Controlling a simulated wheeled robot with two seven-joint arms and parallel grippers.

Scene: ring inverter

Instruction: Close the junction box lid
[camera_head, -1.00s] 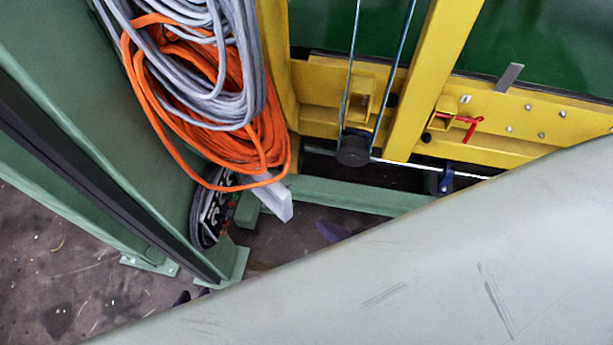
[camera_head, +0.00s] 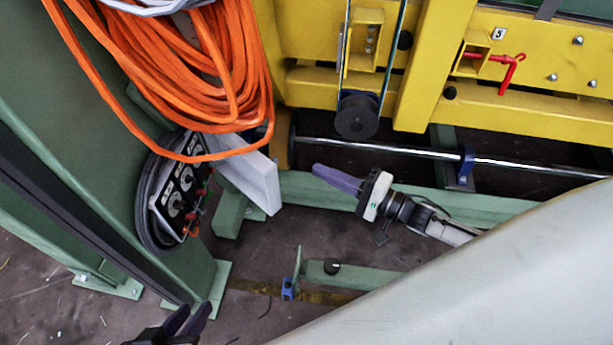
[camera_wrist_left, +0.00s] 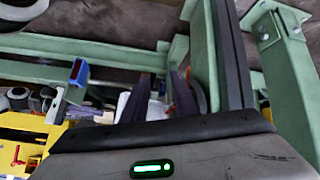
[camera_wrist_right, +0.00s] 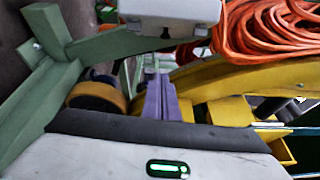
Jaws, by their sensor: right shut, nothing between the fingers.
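The junction box (camera_head: 178,200) is a dark panel with dials and red and green fittings, low on the green column in the head view. A pale grey slab, apparently its lid (camera_head: 250,180), stands open to its right; a pale block, likely the same lid (camera_wrist_right: 170,12), shows atop the right wrist view. My right gripper (camera_head: 322,172) is shut and empty, right of the lid and apart from it, fingers pointing toward it.
Orange cable coils (camera_head: 215,75) hang above the box and overlap the lid's top. A yellow frame (camera_head: 420,75) with a black roller (camera_head: 357,117) and a steel rod (camera_head: 400,150) stands behind. A green floor beam (camera_head: 350,273) lies below my right gripper.

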